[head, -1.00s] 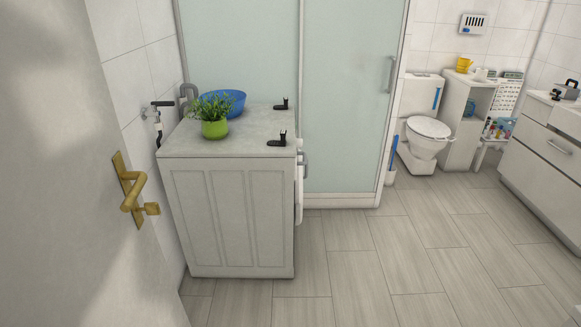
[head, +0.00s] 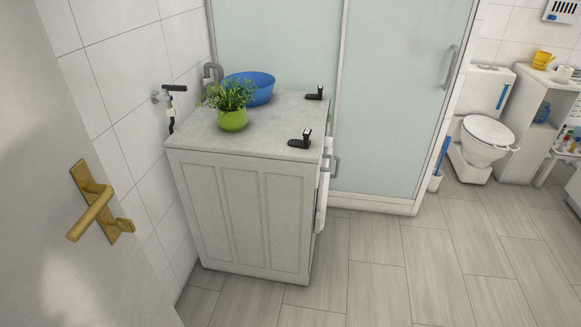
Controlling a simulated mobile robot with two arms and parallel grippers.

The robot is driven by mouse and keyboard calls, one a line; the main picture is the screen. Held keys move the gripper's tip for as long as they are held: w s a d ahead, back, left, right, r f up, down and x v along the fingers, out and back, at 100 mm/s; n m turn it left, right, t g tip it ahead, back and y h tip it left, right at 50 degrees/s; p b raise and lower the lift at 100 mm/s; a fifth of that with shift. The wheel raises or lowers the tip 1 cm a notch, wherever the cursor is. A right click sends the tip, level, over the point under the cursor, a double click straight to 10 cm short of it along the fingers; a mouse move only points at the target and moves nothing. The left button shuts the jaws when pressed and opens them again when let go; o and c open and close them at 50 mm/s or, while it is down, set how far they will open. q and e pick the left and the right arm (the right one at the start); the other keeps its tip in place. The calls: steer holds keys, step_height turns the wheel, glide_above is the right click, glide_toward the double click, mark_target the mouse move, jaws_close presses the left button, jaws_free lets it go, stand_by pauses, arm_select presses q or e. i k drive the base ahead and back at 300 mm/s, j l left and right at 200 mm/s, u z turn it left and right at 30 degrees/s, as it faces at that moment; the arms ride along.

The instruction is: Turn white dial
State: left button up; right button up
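No white dial can be made out in the head view. A white washing machine (head: 245,215) stands at the centre left, its side panel toward me and its front facing right. That front is seen almost edge-on, so any controls on it are hidden from here. Part of its round door (head: 323,195) and a grey handle (head: 331,163) stick out at the right edge. Neither of my grippers is in view.
On the washer are a green potted plant (head: 231,105), a blue bowl (head: 252,88) and two black fittings (head: 301,140). A door with a brass handle (head: 95,208) is close at left. A glass shower (head: 395,100) and toilet (head: 487,135) stand behind. The floor (head: 450,260) at right is clear.

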mark_target(328, 140)
steer(key=i+l, duration=0.15)
steer(key=l, duration=0.2)
steer(key=i+l, duration=0.15)
steer(key=l, duration=0.2)
steer(key=i+l, duration=0.15)
steer(key=l, duration=0.2)
steer(key=i+l, duration=0.15)
steer(key=l, duration=0.2)
